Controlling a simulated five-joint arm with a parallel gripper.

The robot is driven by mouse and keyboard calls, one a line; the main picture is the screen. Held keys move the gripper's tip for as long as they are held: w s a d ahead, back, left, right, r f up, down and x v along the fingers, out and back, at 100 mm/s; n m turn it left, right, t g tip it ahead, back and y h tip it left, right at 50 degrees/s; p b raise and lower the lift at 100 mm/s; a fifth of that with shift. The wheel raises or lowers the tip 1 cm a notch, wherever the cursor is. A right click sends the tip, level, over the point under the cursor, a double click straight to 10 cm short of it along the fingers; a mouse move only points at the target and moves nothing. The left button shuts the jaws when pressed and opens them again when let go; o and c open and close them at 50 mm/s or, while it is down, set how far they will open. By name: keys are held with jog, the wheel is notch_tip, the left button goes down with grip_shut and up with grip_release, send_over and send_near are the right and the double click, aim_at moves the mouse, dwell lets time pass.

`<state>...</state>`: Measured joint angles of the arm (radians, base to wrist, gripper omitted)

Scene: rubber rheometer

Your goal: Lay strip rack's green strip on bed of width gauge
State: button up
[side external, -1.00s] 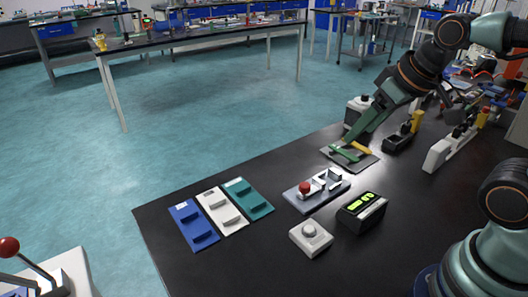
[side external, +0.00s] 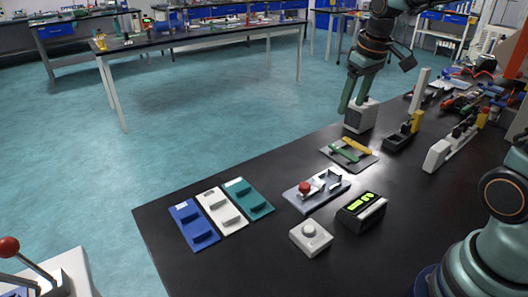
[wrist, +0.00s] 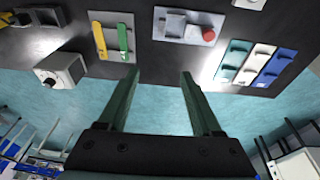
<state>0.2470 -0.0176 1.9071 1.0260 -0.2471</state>
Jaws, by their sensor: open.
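The green strip (side external: 345,153) lies on the strip rack, a flat grey plate (side external: 365,163), beside a yellow strip (side external: 357,146). In the wrist view the green strip (wrist: 123,40) is beyond my left fingertip. The device with the red knob, which looks like the width gauge (side external: 308,203), sits nearer the camera than the rack; it also shows in the wrist view (wrist: 173,26). My gripper (side external: 352,107) is raised above and behind the rack, in front of a grey box in the side view. In the wrist view its green fingers (wrist: 156,74) are apart, with nothing between them.
A grey box with a dial (wrist: 60,72) stands near the rack. A digital display (side external: 362,212) and a white button box (side external: 311,237) are near the gauge. Blue (side external: 192,224), white and teal trays lie left. The dark table's front is clear.

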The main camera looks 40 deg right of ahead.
aim_at(352, 157)
jog(key=w+d+f+g, duration=0.3)
jog(key=w+d+f, duration=0.2)
jog(key=d+f, duration=0.6)
jog(key=shift+y, duration=0.3)
jog(key=f, duration=0.7)
jog(key=d+f, duration=0.1)
jog(key=f, duration=0.3)
jog(key=shift+s+d, duration=0.1)
jog(key=shift+f, duration=0.1)
jog(key=shift+c, duration=0.3)
grip_shut()
